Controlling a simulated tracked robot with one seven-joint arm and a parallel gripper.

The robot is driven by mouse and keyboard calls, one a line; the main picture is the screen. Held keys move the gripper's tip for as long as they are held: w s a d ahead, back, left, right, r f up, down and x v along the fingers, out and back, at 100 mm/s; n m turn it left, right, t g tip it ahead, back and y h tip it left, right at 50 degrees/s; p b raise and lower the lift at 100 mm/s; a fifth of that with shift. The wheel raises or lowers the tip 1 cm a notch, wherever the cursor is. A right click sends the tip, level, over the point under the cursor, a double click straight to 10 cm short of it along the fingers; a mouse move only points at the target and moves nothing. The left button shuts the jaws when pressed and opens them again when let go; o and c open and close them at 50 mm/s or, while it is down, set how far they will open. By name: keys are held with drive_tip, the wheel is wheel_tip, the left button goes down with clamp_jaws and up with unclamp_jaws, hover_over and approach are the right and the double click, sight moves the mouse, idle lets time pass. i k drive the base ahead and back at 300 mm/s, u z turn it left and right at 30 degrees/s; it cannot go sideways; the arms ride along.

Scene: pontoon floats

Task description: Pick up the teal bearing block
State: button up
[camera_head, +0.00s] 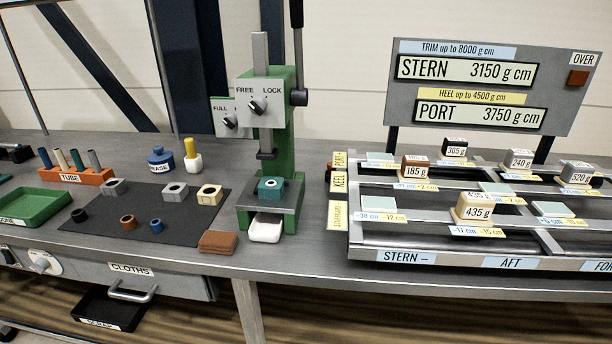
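The teal bearing block (271,188) sits on the small grey plate of the green press (285,148), below the press ram. It has a dark round spot on its top. The ram (266,154) is above the block with a small gap between them. The press head carries a dial marked FREE and LOCK and another marked FULL. My gripper is not in this view.
A dark mat (150,225) left of the press holds several blocks and rings. A green tray (35,205) stands left; a weight rack (450,250) and display board (490,85) stand right.

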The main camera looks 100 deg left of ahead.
sight(274, 193)
drive_tip(key=u, duration=0.05)
drive_tip(key=k, duration=2.8)
drive_tip(key=u, duration=1.95)
drive_tip(key=i, duration=1.05)
